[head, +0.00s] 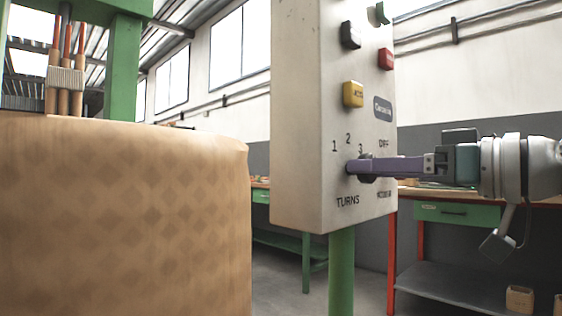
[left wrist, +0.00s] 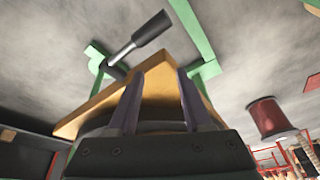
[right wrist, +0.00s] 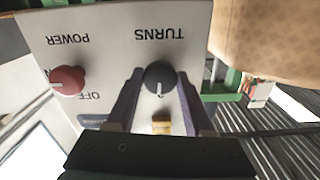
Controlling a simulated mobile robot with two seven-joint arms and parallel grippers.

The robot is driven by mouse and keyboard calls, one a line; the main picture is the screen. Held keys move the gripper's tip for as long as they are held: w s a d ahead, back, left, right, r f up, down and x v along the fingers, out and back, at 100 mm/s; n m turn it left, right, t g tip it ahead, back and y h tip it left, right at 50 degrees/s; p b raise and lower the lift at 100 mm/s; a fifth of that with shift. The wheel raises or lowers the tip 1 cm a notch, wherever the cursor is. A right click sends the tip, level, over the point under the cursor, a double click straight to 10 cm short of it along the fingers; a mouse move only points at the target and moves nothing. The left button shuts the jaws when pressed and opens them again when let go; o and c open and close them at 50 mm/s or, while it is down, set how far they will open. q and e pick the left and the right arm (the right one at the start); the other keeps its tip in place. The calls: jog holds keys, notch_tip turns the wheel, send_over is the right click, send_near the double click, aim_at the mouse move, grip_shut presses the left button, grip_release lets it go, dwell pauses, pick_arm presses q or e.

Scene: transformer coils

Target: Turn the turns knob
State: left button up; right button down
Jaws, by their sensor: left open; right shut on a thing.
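The turns knob (right wrist: 160,77) is black with a white pointer line and sits under the TURNS label in the right wrist view. The pointer runs toward the bottom of that view. My right gripper (right wrist: 158,82) has one finger on each side of the knob and is shut on it. In the head view my right gripper (head: 358,168) reaches in from the right to the grey control box (head: 300,120), below the numbers 1, 2 and 3. It hides most of the knob there. My left gripper (left wrist: 160,85) is open, seen only in the left wrist view.
A red power knob (right wrist: 68,80) sits beside the turns knob. Yellow (head: 353,94), red (head: 386,59) and black (head: 350,35) buttons are higher on the box. A large tan coil (head: 120,215) stands at left. A workbench (head: 455,213) is behind my right arm.

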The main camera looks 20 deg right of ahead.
jog(key=shift+m+p, duration=3.1)
jog(key=shift+m, duration=0.7)
jog(key=shift+c, duration=1.5)
grip_release()
jog(key=v, duration=1)
jog(key=shift+a, duration=0.1)
